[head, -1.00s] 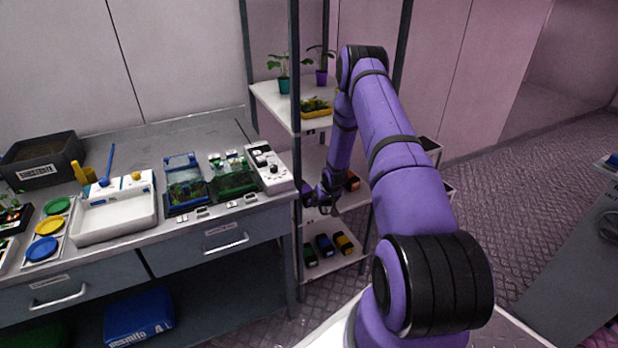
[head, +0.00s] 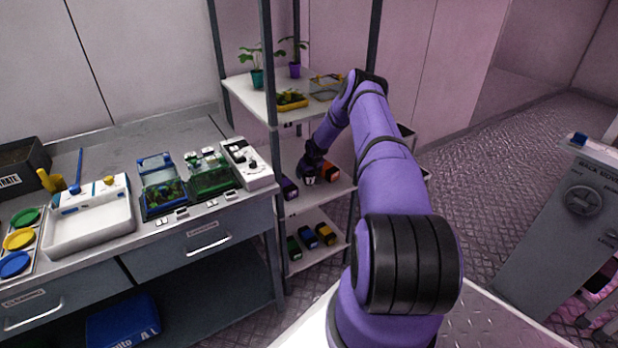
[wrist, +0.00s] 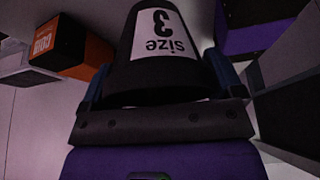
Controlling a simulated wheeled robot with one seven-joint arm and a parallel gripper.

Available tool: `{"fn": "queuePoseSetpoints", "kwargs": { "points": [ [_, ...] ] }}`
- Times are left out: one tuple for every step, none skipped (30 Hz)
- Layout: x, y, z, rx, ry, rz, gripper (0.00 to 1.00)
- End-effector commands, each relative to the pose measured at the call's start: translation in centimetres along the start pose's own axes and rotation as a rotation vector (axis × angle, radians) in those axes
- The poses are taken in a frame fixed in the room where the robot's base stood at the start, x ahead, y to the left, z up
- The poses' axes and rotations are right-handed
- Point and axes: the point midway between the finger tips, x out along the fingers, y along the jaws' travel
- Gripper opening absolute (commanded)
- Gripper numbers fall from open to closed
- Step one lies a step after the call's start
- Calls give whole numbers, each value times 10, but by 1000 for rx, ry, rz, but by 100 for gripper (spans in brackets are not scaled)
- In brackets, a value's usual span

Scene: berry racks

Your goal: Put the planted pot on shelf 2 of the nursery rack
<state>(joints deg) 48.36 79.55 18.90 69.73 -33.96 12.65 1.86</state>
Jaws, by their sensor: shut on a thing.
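My gripper (head: 309,177) is inside the nursery rack (head: 271,112), at its middle shelf (head: 318,194). In the wrist view my gripper (wrist: 160,88) is shut on a black pot (wrist: 125,60) with a white "size 3" label, which reads upside down there. A blue-edged finger lies on each side of the pot. In the head view the pot is mostly hidden by my gripper and too small to make out. I cannot see a plant in it. I cannot tell whether its base touches the shelf.
On the middle shelf a purple box (head: 289,187) is left of my gripper and an orange one (head: 331,171) behind. The top shelf bears potted plants and a yellow seedling tray (head: 292,100). Several coloured boxes (head: 309,240) fill the bottom shelf. A workbench (head: 200,225) is left.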

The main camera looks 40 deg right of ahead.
Motion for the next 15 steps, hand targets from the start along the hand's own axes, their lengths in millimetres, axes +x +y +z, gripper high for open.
{"fn": "queuePoseSetpoints", "kwargs": {
  "points": [
    [1, 2, -2, 1, 0, 0, 62],
    [2, 3, -4, 0, 1, 0, 62],
    [2, 4, -5, 0, 1, 0, 62],
    [2, 5, -5, 0, 1, 0, 62],
    [3, 6, -6, 0, 1, 0, 62],
    [4, 7, -7, 1, 0, 0, 62],
    [5, 8, -8, 2, 0, 1, 62],
    [6, 10, -9, 3, 0, 1, 62],
    [12, 8, -5, 2, -3, -1, 62],
    [16, 8, -3, 2, -2, -1, 62],
    [20, 8, -1, 1, -2, -1, 62],
    [25, 8, 1, 1, -2, -1, 62],
    [29, 8, 2, 1, -2, -1, 62],
    [32, 8, 4, 2, -2, -1, 62],
    [35, 8, 5, 2, -1, 0, 62]
  ]
}}
